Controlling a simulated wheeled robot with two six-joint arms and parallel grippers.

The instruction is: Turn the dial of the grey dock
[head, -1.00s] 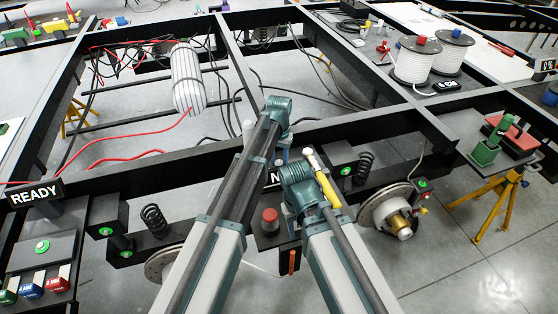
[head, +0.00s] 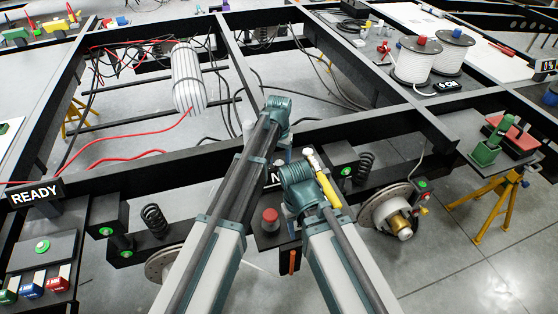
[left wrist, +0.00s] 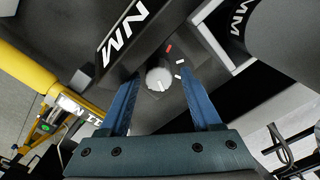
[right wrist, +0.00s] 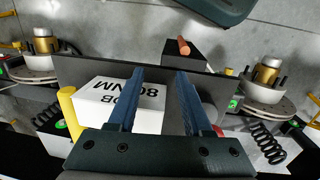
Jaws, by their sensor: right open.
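A round pale dial (left wrist: 158,79) sits on a dark grey panel (left wrist: 160,115) in the left wrist view, with one red and two white marks beside it. My left gripper (left wrist: 159,76) is open, its blue fingertips on either side of the dial; I cannot tell whether they touch it. In the head view my arms hide the dial and most of the dock. My right gripper (right wrist: 160,73) is open with nothing between its fingers. It is above a white box (right wrist: 118,104) marked 80 NM.
A yellow-handled tool (head: 327,187) and a red knob (head: 270,215) are close to my right wrist. Black chassis beams (head: 375,120) surround the work area. Brake discs (right wrist: 265,95) and coil springs (right wrist: 268,143) stand nearby.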

